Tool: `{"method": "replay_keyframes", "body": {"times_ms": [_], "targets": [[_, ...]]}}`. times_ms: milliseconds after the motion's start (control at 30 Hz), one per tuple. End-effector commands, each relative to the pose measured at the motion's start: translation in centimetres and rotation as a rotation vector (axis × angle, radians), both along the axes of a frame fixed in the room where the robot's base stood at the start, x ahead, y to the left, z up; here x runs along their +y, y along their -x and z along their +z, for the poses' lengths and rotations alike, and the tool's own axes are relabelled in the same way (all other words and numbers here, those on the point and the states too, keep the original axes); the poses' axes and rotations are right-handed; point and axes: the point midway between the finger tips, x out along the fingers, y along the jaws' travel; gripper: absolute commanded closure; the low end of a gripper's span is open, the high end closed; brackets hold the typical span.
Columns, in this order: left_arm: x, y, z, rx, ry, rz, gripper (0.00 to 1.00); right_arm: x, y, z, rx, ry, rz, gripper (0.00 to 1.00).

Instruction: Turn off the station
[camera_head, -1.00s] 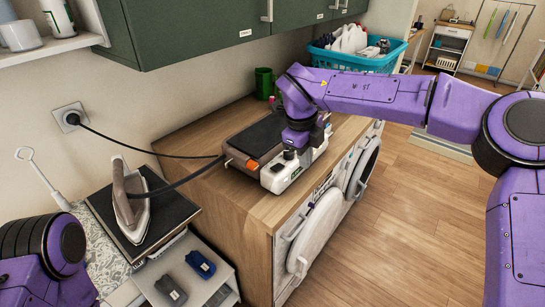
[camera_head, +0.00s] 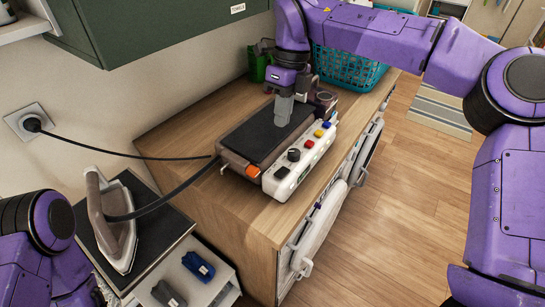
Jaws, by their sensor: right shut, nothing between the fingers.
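The station (camera_head: 253,143) sits on the wooden counter, a dark flat-topped unit with a white control panel (camera_head: 300,161) along its right side. The panel carries a black knob (camera_head: 293,154), and red, yellow and blue buttons farther back. An orange switch (camera_head: 252,170) is at the station's near end. My right gripper (camera_head: 283,121) points down over the far part of the dark top, shut and empty; I cannot tell whether its tips touch it. The iron (camera_head: 112,220) rests on a dark pad at the left, joined by a black hose to the station. Only my left arm shows, not its gripper.
A wall socket (camera_head: 30,122) holds the plug of a black cable. The green cabinet (camera_head: 150,30) overhangs the counter. The counter (camera_head: 185,147) is bare left of the station.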

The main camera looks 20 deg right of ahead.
Motion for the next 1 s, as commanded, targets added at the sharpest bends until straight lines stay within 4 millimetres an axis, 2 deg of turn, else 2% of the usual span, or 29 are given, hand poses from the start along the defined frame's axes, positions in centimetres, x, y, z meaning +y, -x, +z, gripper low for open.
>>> {"method": "replay_keyframes", "body": {"times_ms": [167, 267, 700, 900, 1000], "targets": [[0.0, 0.0, 0.0, 0.001, 0.001, 0.000, 0.52, -0.1, 0.0, -0.2, -0.001, 0.001, -0.003, 1.00], [0.0, 0.0, 0.2, 0.001, 0.001, 0.000, 0.52, 0.1, 0.2, -1.1, 0.002, 0.001, 0.000, 1.00], [0.0, 0.0, 2.1, 0.000, 0.000, 0.000, 0.52, 1.7, 1.3, -10.0, 0.004, 0.001, 0.003, 1.00], [0.0, 0.0, 3.2, 0.000, 0.000, 0.000, 0.52, 2.1, 1.6, -12.8, 0.001, 0.001, 0.002, 1.00], [0.0, 0.0, 3.3, 0.000, 0.000, 0.000, 0.52, 2.2, 1.6, -13.5, 0.000, 0.001, 0.002, 1.00]]}}
